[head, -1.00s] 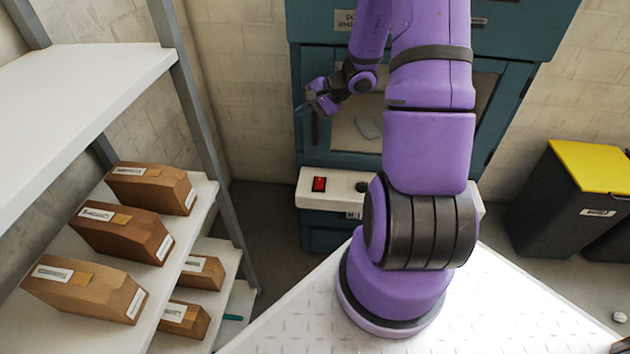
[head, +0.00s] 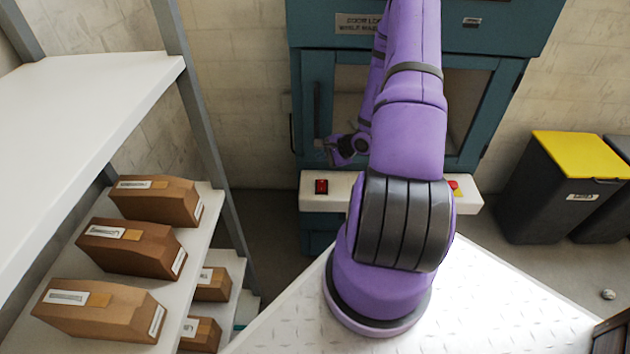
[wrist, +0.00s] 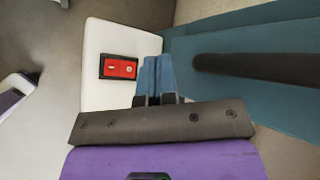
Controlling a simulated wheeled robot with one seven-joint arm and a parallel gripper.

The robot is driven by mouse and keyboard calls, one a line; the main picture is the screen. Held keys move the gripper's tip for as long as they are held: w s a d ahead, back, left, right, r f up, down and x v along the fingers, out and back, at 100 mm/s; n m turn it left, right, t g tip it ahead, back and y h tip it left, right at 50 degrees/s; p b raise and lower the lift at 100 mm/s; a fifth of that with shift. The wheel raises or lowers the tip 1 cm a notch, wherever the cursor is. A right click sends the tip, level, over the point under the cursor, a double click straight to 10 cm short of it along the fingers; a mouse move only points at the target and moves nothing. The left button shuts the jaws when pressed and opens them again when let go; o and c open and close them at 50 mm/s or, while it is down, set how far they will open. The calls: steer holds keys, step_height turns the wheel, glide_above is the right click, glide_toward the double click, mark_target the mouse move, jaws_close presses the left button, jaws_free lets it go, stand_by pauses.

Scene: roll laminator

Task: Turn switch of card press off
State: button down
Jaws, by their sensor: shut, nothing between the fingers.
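The card press (head: 305,75) is a teal cabinet with a window door and a white ledge (head: 470,201) along its front. A red rocker switch (head: 321,187) in a black frame sits at the ledge's left end. In the wrist view the switch (wrist: 119,67) shows white marks on its red face; which side is pressed in I cannot tell. My gripper (head: 332,152) is above the ledge, just above the switch in the head view.
A dark door handle (wrist: 250,68) lies right of my fingers in the wrist view. A red button (head: 454,185) is on the ledge's right side. Shelves with brown boxes (head: 130,247) stand left. A yellow-lidded bin (head: 575,160) stands right.

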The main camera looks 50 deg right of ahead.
mark_target(322, 183)
steer(key=shift+f, duration=0.45)
steer(key=shift+f, duration=0.15)
steer(key=shift+w+d+f, duration=0.15)
steer(key=shift+f, duration=1.25)
steer(key=shift+w+d+f, duration=0.1)
steer(key=shift+d+f, duration=0.1)
steer(key=shift+f, duration=1.2)
steer(key=shift+w+d+f, duration=0.15)
steer(key=shift+f, duration=1.25)
steer(key=shift+f, duration=0.2)
steer(key=shift+f, duration=0.2)
steer(key=shift+w+d+f, duration=0.1)
steer(key=shift+f, duration=0.25)
steer(key=shift+r, duration=0.15)
steer(key=shift+r, duration=0.65)
